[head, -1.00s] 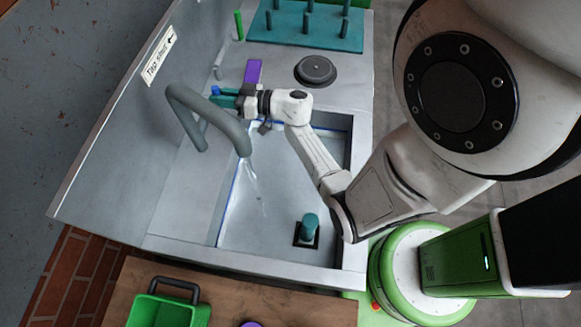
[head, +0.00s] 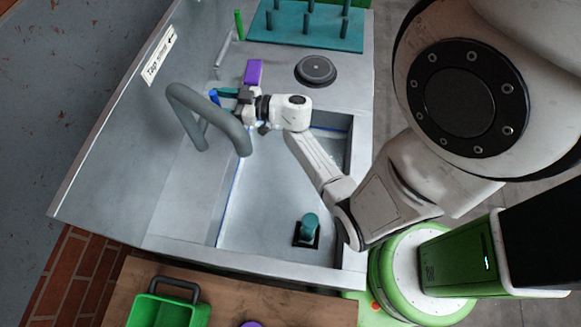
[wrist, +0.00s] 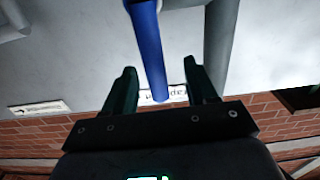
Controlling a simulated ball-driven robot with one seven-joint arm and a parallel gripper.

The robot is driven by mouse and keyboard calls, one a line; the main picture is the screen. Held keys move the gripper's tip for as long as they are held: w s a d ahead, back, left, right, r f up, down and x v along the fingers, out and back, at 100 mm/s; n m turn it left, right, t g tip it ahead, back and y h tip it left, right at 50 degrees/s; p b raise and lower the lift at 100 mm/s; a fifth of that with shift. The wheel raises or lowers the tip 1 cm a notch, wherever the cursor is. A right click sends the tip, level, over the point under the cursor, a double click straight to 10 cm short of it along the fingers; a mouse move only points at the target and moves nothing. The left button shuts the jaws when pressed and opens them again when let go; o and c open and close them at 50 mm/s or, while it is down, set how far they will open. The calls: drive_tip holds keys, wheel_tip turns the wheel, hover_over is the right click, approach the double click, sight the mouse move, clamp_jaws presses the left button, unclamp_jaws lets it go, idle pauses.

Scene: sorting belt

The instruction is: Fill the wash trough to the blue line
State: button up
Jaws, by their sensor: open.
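The wash trough (head: 345,160) is a grey sunken basin with a blue line (head: 228,200) along its inner wall. Liquid seems to stand in it, with its surface close to the line; I cannot tell exactly how close. The bent grey spout (head: 232,130) arches over it, with no stream visible. A blue tap handle (head: 214,97) sits behind the spout. My gripper (head: 228,93) is open there. In the wrist view, the blue handle (wrist: 150,45) passes between the dark green fingers of my gripper (wrist: 160,75), apparently without being clamped. A teal upright plug (head: 309,226) stands in the trough.
A "Tap shut" sign with an arrow (head: 159,55) is on the back panel. A purple block (head: 253,72), a dark round disc (head: 316,69) and a teal peg board (head: 290,35) lie beyond the trough. A green crate (head: 165,311) stands on the wooden surface in front.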

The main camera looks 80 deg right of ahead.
drive_tip(key=shift+o, duration=0.5)
drive_tip(key=shift+s+d, duration=0.1)
drive_tip(key=shift+s, duration=0.05)
drive_tip(key=s, duration=0.7)
drive_tip(key=shift+s+a, duration=0.25)
drive_tip(key=shift+s, duration=0.1)
